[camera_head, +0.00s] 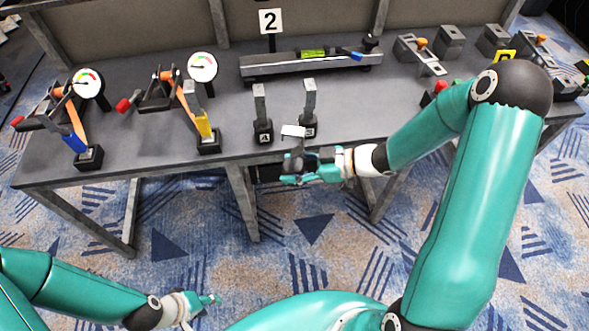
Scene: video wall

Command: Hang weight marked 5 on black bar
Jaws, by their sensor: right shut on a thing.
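My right gripper (299,170) is at the front edge of the table, just in front of two grey upright pieces. It is shut on a small dark object with a pale flat top (293,131); no number on it can be read. The left upright piece (260,106) and the right one (309,102) stand on black bases with small marks that I cannot read surely. A long grey and black bar (275,68) lies at the back, below a sign with a 2. My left gripper (205,308) is low over the carpet, away from the table; its finger opening is unclear.
The grey table (225,120) carries two orange-armed devices with dials (88,83) (202,67) on the left. Metal fixtures (420,52) stand at the right. A green level (314,53) is on the long bar. Table surface between the bar and the uprights is mostly clear.

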